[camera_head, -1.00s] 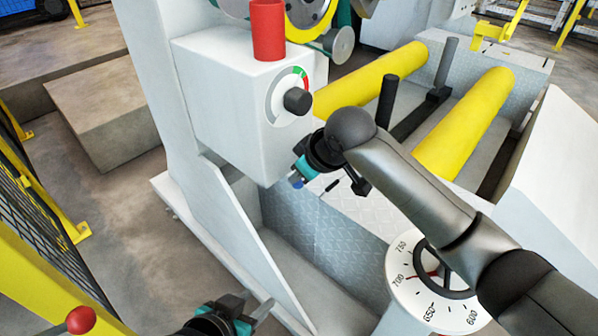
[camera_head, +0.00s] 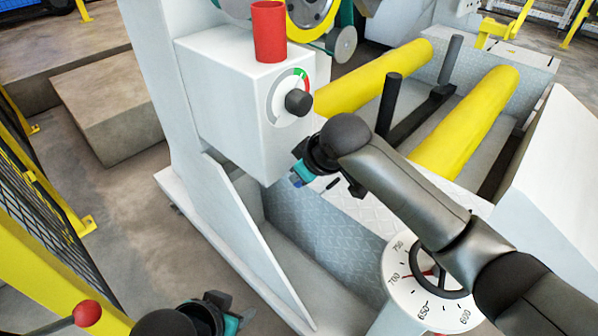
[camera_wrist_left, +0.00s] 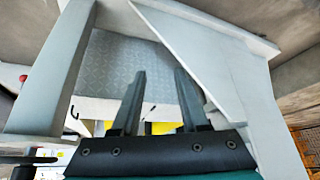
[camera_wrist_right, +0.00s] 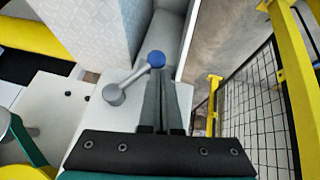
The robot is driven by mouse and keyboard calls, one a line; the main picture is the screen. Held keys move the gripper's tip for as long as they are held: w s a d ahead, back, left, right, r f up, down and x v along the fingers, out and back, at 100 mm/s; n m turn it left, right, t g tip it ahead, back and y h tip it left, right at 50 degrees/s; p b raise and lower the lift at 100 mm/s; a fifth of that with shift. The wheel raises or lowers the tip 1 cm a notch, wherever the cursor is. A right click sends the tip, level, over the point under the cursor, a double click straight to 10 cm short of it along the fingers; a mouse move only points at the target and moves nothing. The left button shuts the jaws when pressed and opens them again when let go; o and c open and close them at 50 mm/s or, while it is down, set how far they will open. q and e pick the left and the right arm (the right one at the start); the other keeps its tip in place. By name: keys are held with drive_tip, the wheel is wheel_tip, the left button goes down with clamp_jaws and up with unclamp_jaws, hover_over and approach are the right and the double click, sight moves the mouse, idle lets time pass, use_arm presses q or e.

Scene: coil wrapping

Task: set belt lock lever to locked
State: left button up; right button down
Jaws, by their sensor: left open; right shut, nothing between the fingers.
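A grey lever with a blue ball knob (camera_wrist_right: 155,59) shows in the right wrist view, slanting up from its round pivot (camera_wrist_right: 114,95) on a pale housing. My right gripper (camera_wrist_right: 162,84) is shut and empty, its fingertips right at the knob; I cannot tell if they touch. In the head view the right gripper (camera_head: 298,178) is below the white box, and the lever is mostly hidden there. A second lever with a red ball knob (camera_head: 87,313) is at the lower left. My left gripper (camera_head: 242,316) is open and empty at the bottom edge; its spread fingers (camera_wrist_left: 158,82) show in the left wrist view.
A white box (camera_head: 230,110) carries a black dial knob (camera_head: 298,101) and a red cylinder (camera_head: 269,32). A numbered dial with a handwheel (camera_head: 402,285) is below my right arm. Yellow rollers (camera_head: 465,125) lie behind. A mesh fence (camera_head: 35,190) stands at left.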

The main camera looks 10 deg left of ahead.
drive_tip(key=t+p, duration=0.1)
drive_tip(key=p, duration=0.1)
drive_tip(key=f+t+h+p, duration=0.1)
drive_tip(key=p, duration=0.2)
drive_tip(key=w+f+n+t+p, duration=0.1)
drive_tip(key=p, duration=0.2)
drive_tip(key=shift+d+f+h, duration=0.1)
drive_tip(key=shift+d+h, duration=0.25)
drive_tip(key=shift+h, duration=0.05)
use_arm(q)
drive_tip(key=s+a+f+g, duration=0.1)
drive_tip(key=s+f, duration=0.2)
drive_tip(key=f, duration=0.5)
drive_tip(key=s+f+g+y+p, duration=0.1)
drive_tip(key=s+f+g, duration=0.1)
drive_tip(key=f, duration=0.7)
drive_tip(key=shift+s+a+g, duration=0.3)
drive_tip(key=shift+s+a, duration=0.05)
drive_tip(key=shift+s, duration=0.3)
use_arm(e)
drive_tip(key=shift+w+d+f, duration=0.15)
drive_tip(key=shift+w+f, duration=0.05)
drive_tip(key=shift+f, duration=0.15)
